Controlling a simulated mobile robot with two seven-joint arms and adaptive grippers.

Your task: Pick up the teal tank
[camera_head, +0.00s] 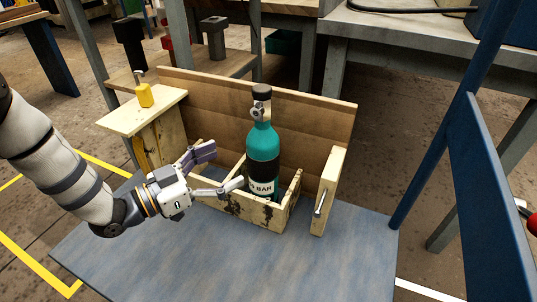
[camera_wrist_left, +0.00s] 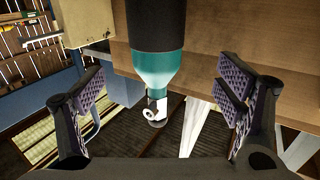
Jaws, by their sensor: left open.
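The teal tank (camera_head: 262,145) stands upright in an open wooden box (camera_head: 245,207). It has a black cap, a metal valve, a black band and a white label reading "BAR". My left gripper (camera_head: 222,168) is open just left of the tank, its fingers spread on the tank's near and far sides. In the left wrist view the tank (camera_wrist_left: 160,70) appears upside down between the open fingers of my left gripper (camera_wrist_left: 162,97), with a gap on both sides. The tank's base is hidden by the box wall. My right gripper is not in view.
A tall wooden board (camera_head: 320,120) stands behind the tank. A wooden post with a metal handle (camera_head: 327,190) is to the right, and a wooden stand with a yellow object (camera_head: 145,96) to the left. The front of the blue-grey tabletop (camera_head: 230,265) is clear.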

